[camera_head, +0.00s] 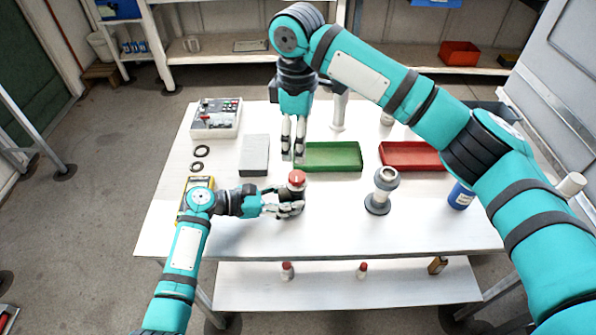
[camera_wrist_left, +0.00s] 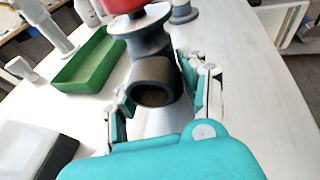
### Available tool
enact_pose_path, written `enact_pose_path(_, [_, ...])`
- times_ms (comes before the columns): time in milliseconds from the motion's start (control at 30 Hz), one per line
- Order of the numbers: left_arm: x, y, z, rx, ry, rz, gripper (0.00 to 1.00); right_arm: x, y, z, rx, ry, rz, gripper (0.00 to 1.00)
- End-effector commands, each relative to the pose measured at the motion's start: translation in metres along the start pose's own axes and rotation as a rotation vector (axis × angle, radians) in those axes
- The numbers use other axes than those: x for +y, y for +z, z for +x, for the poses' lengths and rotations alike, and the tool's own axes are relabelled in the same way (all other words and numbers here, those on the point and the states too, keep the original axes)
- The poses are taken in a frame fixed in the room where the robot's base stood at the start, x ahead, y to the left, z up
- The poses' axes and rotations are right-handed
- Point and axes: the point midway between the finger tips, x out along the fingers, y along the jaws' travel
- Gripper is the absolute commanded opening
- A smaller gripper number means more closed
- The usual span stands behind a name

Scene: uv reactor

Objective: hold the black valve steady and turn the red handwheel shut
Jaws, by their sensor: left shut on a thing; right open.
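The black valve (camera_wrist_left: 153,78) stands upright on the white table, with its round port facing the camera in the left wrist view. The red handwheel (camera_head: 297,177) sits on top of it and is cut off by the upper edge of the left wrist view. My left gripper (camera_head: 290,208) is shut on the valve body, with one finger on each side in the left wrist view (camera_wrist_left: 160,95). My right gripper (camera_head: 293,151) is open and empty, pointing down, behind and above the handwheel in the head view. The valve's lower part is mostly hidden by my left fingers.
A green tray (camera_head: 333,168) lies just behind the valve, and a red tray (camera_head: 420,167) lies further right. A grey flanged fitting (camera_head: 377,205) stands to the right. A grey block (camera_head: 254,165) and a control box (camera_head: 216,128) are at the left. The table's front is clear.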

Motion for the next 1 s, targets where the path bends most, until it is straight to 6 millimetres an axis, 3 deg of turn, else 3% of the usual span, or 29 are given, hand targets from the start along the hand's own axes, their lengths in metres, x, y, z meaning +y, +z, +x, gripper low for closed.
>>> enact_pose_path(67, [0.0,-0.002,0.0,0.003,0.0,-0.001,0.25,0.005,-0.001,-0.006,0.005,0.016,0.022,0.63])
enact_pose_path(167, [0.0,-0.002,0.0,0.003,0.0,-0.001,0.25,0.006,-0.001,0.0,0.007,0.02,0.032,0.63])
enact_pose_path(700, [0.0,-0.002,0.0,0.003,-0.001,-0.001,0.25,0.008,-0.001,0.096,0.007,0.018,0.029,0.63])
enact_pose_path(1000, [0.0,-0.002,0.0,0.003,-0.001,-0.001,0.25,0.008,-0.002,0.11,0.008,0.019,0.029,0.63])
